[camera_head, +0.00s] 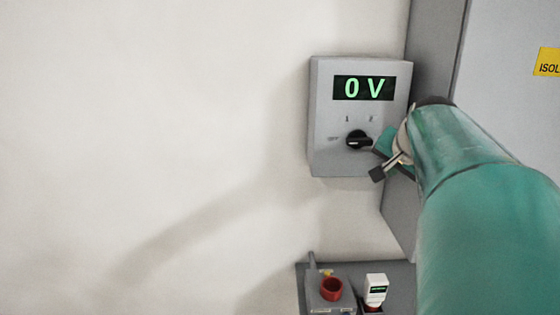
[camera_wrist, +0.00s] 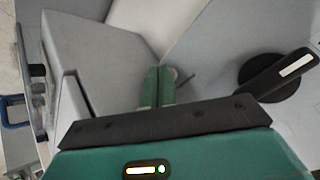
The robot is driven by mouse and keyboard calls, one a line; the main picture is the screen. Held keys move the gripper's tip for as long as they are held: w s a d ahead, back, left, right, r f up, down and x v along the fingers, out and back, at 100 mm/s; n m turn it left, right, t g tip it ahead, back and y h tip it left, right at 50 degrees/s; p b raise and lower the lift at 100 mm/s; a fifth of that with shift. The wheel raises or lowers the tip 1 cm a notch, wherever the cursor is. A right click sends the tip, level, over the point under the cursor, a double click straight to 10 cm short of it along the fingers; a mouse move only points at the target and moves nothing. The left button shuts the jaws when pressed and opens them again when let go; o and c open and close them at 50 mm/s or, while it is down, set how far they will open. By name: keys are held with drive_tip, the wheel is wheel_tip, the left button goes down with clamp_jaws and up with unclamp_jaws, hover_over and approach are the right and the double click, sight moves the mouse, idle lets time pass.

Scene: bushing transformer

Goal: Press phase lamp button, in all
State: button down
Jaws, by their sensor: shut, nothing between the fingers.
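In the head view a grey panel box (camera_head: 320,110) on the wall has a green display (camera_head: 363,88) reading 0 V. Below the display is a black rotary knob (camera_head: 358,141). My gripper (camera_head: 384,142) is at the box's lower right, beside the knob and partly hidden by my arm. In the wrist view my gripper (camera_wrist: 157,80) has its green fingers together and empty. A small round grey part with a thin dark pin (camera_wrist: 184,77) shows just beyond the fingertips; contact cannot be told. No phase lamp button can be clearly made out.
A large black rotary handle (camera_wrist: 270,82) with a white mark stands at the right in the wrist view, with a grey housing (camera_wrist: 95,55) at the left. In the head view a lower box carries a red ring (camera_head: 331,289) and a white-topped device (camera_head: 376,288).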

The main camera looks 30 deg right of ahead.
idle(0.3)
drive_tip(key=shift+s+a, duration=0.4)
drive_tip(key=shift+s, duration=0.3)
